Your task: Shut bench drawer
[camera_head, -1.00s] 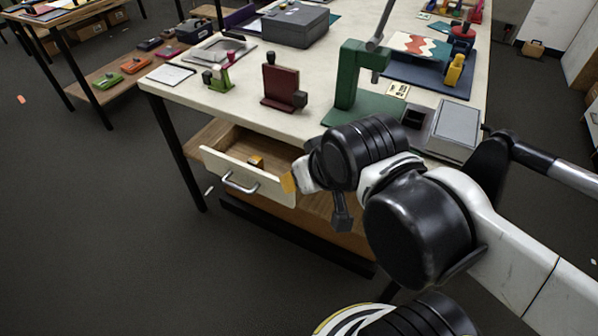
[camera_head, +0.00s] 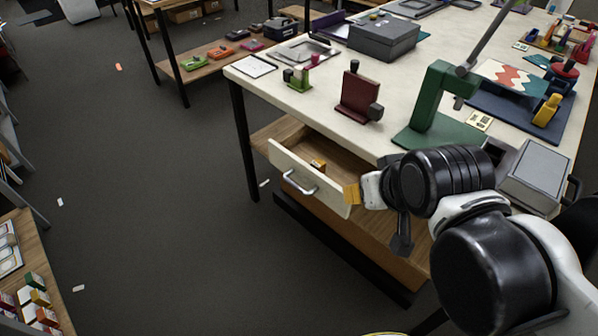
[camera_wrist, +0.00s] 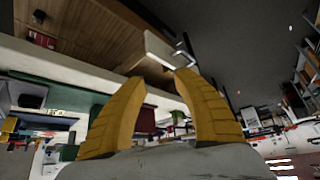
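The bench drawer (camera_head: 335,195) stands pulled out beneath the bench top, its pale front bearing a grey bar handle (camera_head: 300,184). A small yellow-orange item (camera_head: 318,165) lies inside it. My gripper (camera_head: 352,193) has yellow fingers and is at the right end of the drawer front in the head view; I cannot tell whether it touches. In the wrist view the two fingers (camera_wrist: 160,78) are apart with nothing between them. The drawer front (camera_wrist: 163,50) and its handle show just beyond the fingertips there. My arm hides part of the bench's right side.
The bench top (camera_head: 330,130) carries a maroon stand (camera_head: 358,95), a green press (camera_head: 435,100) and a grey box (camera_head: 383,38). A black bench leg (camera_head: 243,140) stands left of the drawer. The floor left of the bench is mostly clear. Shelving (camera_head: 30,250) stands at far left.

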